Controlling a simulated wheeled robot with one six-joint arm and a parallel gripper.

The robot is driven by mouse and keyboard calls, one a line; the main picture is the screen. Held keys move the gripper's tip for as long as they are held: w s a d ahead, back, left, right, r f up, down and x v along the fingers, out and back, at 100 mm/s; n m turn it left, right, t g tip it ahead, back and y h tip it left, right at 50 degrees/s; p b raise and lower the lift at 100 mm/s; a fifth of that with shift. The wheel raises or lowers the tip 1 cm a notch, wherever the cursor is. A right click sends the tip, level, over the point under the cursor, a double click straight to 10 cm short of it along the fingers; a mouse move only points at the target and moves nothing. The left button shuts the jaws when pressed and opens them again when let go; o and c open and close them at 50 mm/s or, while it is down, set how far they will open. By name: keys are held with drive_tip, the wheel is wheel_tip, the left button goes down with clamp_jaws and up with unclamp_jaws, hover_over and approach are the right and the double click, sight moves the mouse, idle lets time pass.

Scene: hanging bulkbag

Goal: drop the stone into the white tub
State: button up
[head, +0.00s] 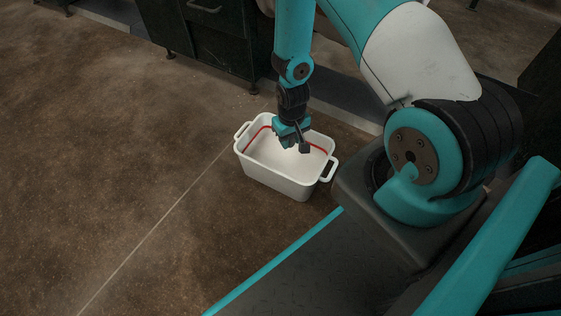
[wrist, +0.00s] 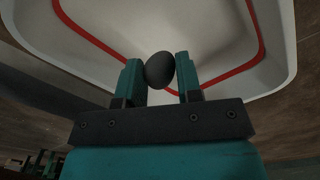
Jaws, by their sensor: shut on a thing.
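The white tub (head: 284,184) stands on the brown floor in the head view, with a handle at each end and a red line around its inside. My gripper (head: 301,146) hangs over the tub, pointing down. In the wrist view my gripper (wrist: 160,72) is shut on the dark grey, rounded stone (wrist: 159,69), held between its two fingertips. Behind the stone, the inside of the white tub (wrist: 190,30) with its red line fills much of the wrist view. In the head view the stone cannot be told clearly from the fingers.
Dark cabinets (head: 210,35) stand along the back, behind the tub. My own base is close to the tub's right and front. The floor (head: 120,150) to the left of the tub is open, with a pale line across it.

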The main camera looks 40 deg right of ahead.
drive_tip(key=o, duration=1)
wheel_tip(320, 180, up, 18)
drive_tip(key=p, duration=0.9)
drive_tip(key=shift+f+p, duration=0.25)
drive_tip(key=shift+p, duration=0.05)
